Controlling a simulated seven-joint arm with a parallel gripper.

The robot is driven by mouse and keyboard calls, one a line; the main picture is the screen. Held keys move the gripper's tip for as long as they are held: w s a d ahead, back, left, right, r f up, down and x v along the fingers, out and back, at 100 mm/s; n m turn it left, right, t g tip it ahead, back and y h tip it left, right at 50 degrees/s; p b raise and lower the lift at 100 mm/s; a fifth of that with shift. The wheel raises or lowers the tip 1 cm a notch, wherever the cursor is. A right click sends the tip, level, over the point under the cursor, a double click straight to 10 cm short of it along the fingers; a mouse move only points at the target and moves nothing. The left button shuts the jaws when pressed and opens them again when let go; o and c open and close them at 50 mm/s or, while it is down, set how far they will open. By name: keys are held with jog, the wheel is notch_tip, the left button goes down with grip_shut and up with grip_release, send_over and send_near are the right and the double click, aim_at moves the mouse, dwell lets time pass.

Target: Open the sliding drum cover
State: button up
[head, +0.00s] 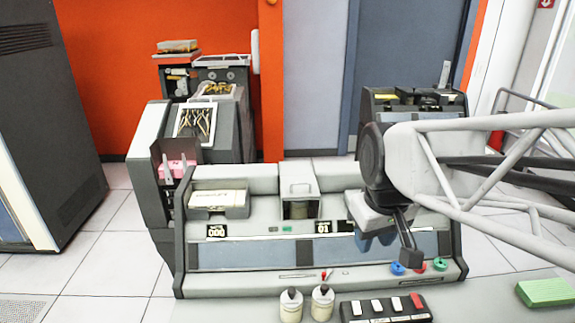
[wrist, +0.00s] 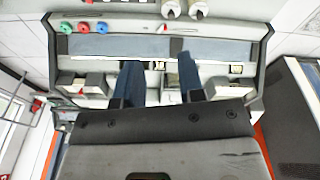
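The keypunch machine (head: 320,257) stands in the middle of the head view. A pale upright housing with a windowed front, which looks like the drum cover (head: 299,187), sits at its top centre. It appears closed, though the window's detail is too small to tell. My gripper (head: 376,241) hangs over the right part of the machine, to the right of the cover and apart from it. In the wrist view, which is upside down, the two blue fingers (wrist: 161,80) stand apart with nothing between them. They and the gripper body hide part of the machine's top.
A card hopper (head: 218,200) is left of the cover. Coloured rings (head: 420,267) lie on the right front ledge. Two bottles (head: 322,302) and a switch box (head: 386,308) stand in front. A green block (head: 546,292) is at the right. Other machines stand behind.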

jog(key=w+a+r+n+g, duration=0.15)
jog(key=w+n, duration=0.25)
jog(key=w, duration=0.6)
jog(key=w+a+r+n+g, duration=0.1)
jog(key=w+a+n, duration=0.15)
jog(key=w, duration=0.75)
jog(key=w+a+f+n, duration=0.1)
jog(key=w+f+n, duration=0.1)
jog(key=w, duration=0.5)
jog(key=w+a+f+n+g, duration=0.1)
jog(key=w+a+f+n, duration=0.1)
jog(key=w+n, duration=0.2)
jog(key=w+a+f+n, duration=0.2)
jog(key=w+n, duration=0.1)
jog(key=w, duration=0.7)
jog(key=shift+f, duration=0.15)
jog(key=shift+a+f+g, duration=0.1)
jog(key=shift+f+g, duration=0.05)
jog(key=shift+g, duration=0.1)
jog(key=shift+s+f, duration=0.25)
jog(key=shift+f, duration=1)
jog(key=shift+s+f, duration=0.3)
jog(key=shift+f, duration=0.9)
jog(key=shift+s+f, duration=0.25)
jog(key=shift+f, duration=1)
grip_shut()
